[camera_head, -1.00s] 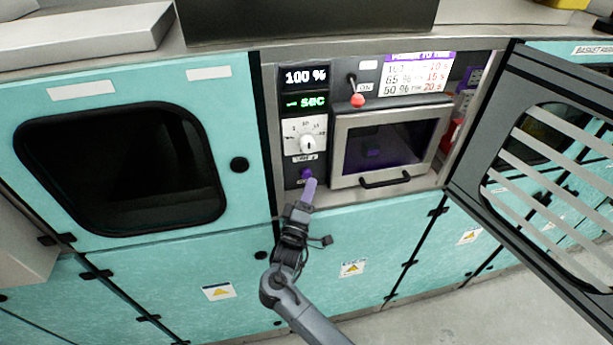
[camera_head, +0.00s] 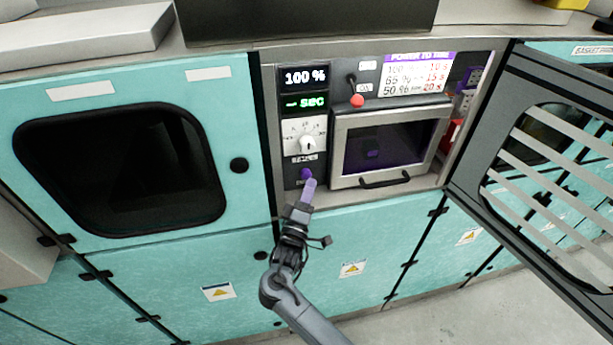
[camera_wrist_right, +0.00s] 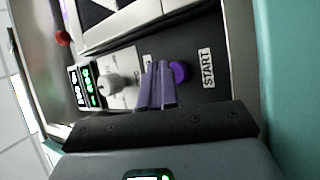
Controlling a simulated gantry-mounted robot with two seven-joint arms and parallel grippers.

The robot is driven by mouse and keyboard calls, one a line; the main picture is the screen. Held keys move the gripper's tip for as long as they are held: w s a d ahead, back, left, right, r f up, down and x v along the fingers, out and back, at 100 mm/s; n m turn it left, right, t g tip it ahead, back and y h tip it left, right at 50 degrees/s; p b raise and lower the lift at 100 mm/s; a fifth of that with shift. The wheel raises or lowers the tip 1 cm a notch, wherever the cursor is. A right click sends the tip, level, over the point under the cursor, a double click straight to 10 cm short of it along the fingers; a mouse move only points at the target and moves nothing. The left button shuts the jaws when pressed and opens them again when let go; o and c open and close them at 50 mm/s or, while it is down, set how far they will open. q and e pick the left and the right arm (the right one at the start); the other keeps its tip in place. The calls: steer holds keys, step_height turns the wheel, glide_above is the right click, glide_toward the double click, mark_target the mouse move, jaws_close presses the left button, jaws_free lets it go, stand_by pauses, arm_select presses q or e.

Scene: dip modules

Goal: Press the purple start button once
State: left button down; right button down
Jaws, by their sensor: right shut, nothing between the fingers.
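The purple start button (camera_head: 306,173) is at the bottom of the dark control panel, below the white dial (camera_head: 306,138). In the right wrist view the button (camera_wrist_right: 180,72) sits beside the white START label (camera_wrist_right: 208,68). My right gripper (camera_head: 310,184) has purple fingers and is shut and empty. Its tips are just below the button in the head view. In the right wrist view the fingers (camera_wrist_right: 158,65) end just beside the button; I cannot tell whether they touch it. My left gripper is not in view.
Above the dial, displays read 100 % (camera_head: 305,77) and "- SEC" (camera_head: 305,102). A red-tipped switch (camera_head: 357,101) and a small windowed door with a black handle (camera_head: 385,180) are to the right. A slatted dark door (camera_head: 480,150) stands open at the far right.

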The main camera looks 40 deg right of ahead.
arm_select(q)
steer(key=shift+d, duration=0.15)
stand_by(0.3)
arm_select(e)
steer(key=shift+w+d, duration=0.1)
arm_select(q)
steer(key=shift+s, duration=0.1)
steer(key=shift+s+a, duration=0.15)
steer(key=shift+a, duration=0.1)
arm_select(e)
steer(key=shift+f, duration=0.25)
